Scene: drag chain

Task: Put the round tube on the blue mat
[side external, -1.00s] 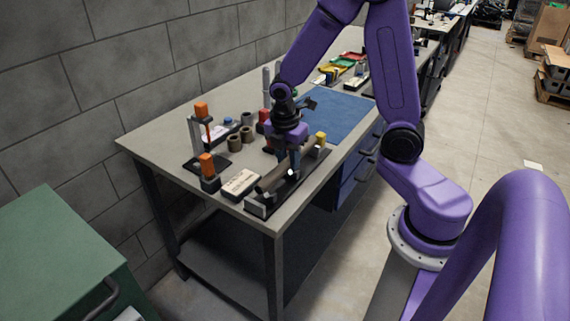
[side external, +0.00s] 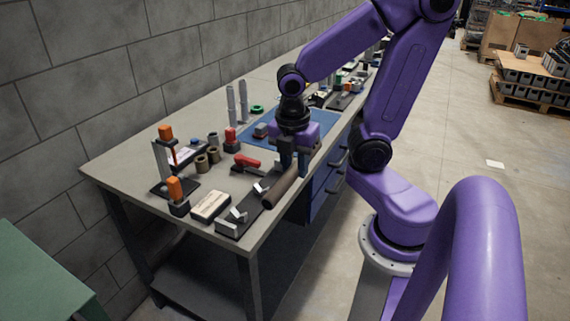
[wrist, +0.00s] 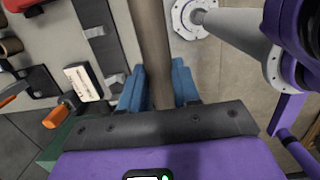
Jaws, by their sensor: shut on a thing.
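The round tube (side external: 281,187) is a long brown cylinder. My gripper (side external: 294,163) is shut on it and holds it up, off its black V-block fixture (side external: 246,208), over the right front edge of the bench. In the wrist view the tube (wrist: 151,40) runs between the blue fingers of my gripper (wrist: 160,88), and its far end leaves the top of the picture. The blue mat (side external: 322,122) lies on the bench behind my gripper, partly hidden by it and my arm.
A red-handled clamp (side external: 246,161) lies beside the fixture on the bench (side external: 115,165). A labelled box (side external: 210,206), orange-topped clamps (side external: 175,188) and short brown rings (side external: 202,161) stand to the left.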

